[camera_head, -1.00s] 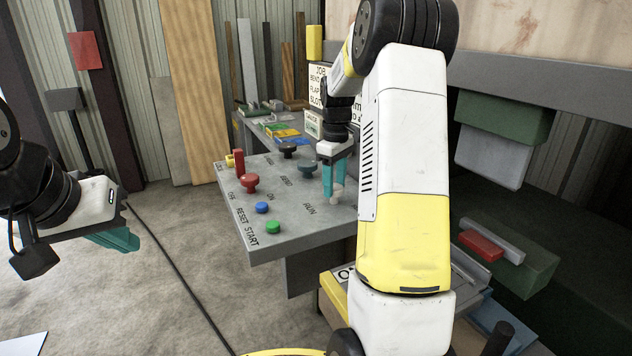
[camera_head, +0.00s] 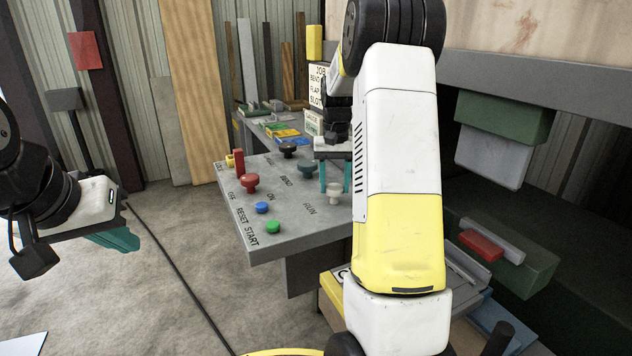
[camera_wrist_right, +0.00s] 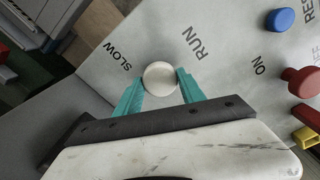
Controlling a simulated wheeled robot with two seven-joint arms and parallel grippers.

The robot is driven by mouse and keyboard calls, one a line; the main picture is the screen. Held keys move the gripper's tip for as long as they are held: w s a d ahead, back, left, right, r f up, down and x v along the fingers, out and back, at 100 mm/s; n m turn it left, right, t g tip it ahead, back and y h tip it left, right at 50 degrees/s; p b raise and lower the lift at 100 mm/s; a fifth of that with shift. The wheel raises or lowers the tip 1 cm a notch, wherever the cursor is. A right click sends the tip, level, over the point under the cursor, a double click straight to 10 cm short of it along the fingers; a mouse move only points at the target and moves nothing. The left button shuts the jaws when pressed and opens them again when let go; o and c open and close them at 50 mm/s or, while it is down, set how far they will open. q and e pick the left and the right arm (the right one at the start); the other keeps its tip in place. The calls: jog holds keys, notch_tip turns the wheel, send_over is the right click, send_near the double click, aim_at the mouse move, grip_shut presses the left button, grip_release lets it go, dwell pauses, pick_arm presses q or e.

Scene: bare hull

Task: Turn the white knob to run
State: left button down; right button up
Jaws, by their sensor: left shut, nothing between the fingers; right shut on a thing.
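The white knob (camera_head: 334,192) stands on the sloped grey control panel, beside the printed word RUN. In the right wrist view the round white knob (camera_wrist_right: 160,78) sits between the teal fingertips of my right gripper (camera_wrist_right: 160,84), with the words SLOW and RUN printed on either side. My right gripper (camera_head: 335,180) is shut on the knob from above. Any pointer mark on the knob is too small to tell. My left gripper (camera_head: 118,240) is shut and empty, off to the left over the floor.
A machine with a green block (camera_head: 505,112) stands at right. Floor at left is open.

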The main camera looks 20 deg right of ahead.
aim_at(334, 187)
jog(key=shift+w+r+m, duration=0.1)
jog(key=shift+m, duration=1.8)
jog(key=o, duration=1.4)
jog(key=shift+c, duration=0.2)
notch_tip(334, 187, up, 8)
jog(key=shift+f, duration=0.15)
